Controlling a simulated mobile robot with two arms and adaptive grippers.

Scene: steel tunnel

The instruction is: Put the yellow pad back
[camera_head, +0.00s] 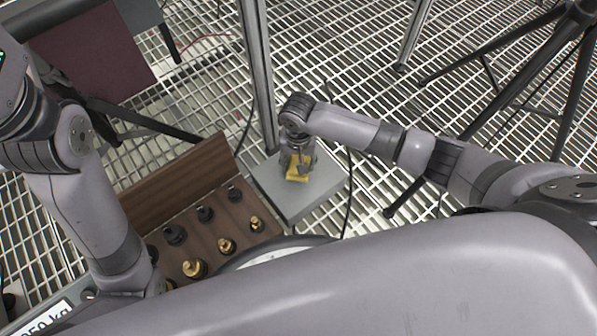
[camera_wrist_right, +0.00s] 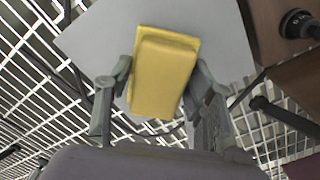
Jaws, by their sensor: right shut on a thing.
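The yellow pad (camera_head: 298,176) is a small block at my right gripper (camera_head: 299,158), over a grey square plate (camera_head: 310,203). In the right wrist view the pad (camera_wrist_right: 165,70) lies between the two fingers of my right gripper (camera_wrist_right: 163,82), which is shut on it. The grey plate (camera_wrist_right: 90,40) shows behind the pad there. I cannot tell whether the pad touches the plate. The gripper hides part of the pad in the head view. My left arm is at the left of the head view, but its gripper is not in view.
A brown wooden rack (camera_head: 195,237) with several black and brass knobbed pieces stands left of the plate. A metal post (camera_head: 258,70) rises behind the plate. Black tripod legs (camera_head: 505,95) stand at the right. A black cable (camera_head: 349,190) runs by the plate over the grating floor.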

